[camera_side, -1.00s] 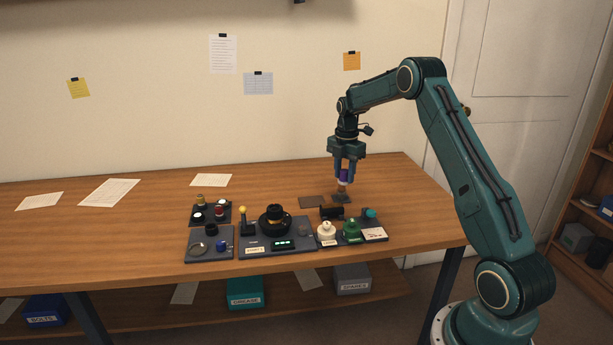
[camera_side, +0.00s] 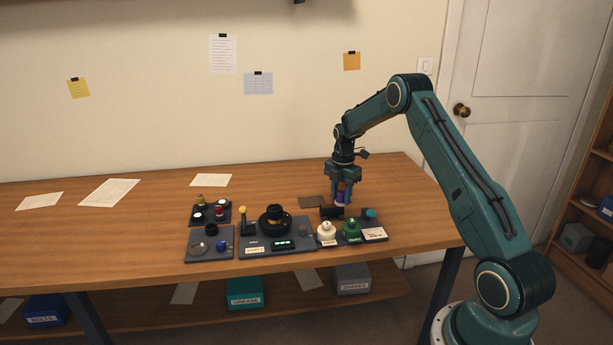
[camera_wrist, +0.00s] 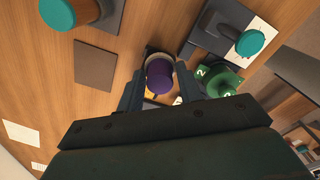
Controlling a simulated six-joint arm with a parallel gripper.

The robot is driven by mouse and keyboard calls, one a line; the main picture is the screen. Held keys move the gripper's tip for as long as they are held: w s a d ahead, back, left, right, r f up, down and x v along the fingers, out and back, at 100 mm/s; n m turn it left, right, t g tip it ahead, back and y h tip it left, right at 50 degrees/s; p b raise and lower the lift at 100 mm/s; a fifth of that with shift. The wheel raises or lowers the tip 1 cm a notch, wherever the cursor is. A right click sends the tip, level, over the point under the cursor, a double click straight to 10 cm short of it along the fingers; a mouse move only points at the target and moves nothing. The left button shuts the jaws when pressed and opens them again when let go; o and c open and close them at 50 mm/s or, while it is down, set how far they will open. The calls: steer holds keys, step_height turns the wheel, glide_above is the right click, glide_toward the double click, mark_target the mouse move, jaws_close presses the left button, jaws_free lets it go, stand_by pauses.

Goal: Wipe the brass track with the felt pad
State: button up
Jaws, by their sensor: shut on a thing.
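My gripper (camera_wrist: 157,88) is shut on a purple-handled piece, which looks like the felt pad (camera_wrist: 160,75); a pale ring shows around its handle. In the side view my gripper (camera_side: 340,198) holds it low, at a black block (camera_side: 331,213) behind the cream and green pots. I cannot tell whether the piece touches the block. The black lens barrel (camera_side: 275,222) stands upright on the middle mat, left of my gripper. A gold band on it (camera_side: 274,218) looks like the brass track. The underside of the held piece is hidden.
A cream pot (camera_side: 326,231), a green pot (camera_side: 351,231) and a teal-capped holder (camera_side: 370,213) stand close in front of my gripper. A flat brown plate (camera_wrist: 95,65) lies behind. The table's left side is mostly clear.

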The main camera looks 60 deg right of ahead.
steer(key=shift+w+a+f, duration=0.2)
steer(key=shift+w+a, duration=2.05)
steer(key=shift+s+d, duration=2.55)
steer(key=shift+w+r, duration=0.1)
steer(key=shift+r, duration=3.95)
steer(key=shift+r, duration=0.1)
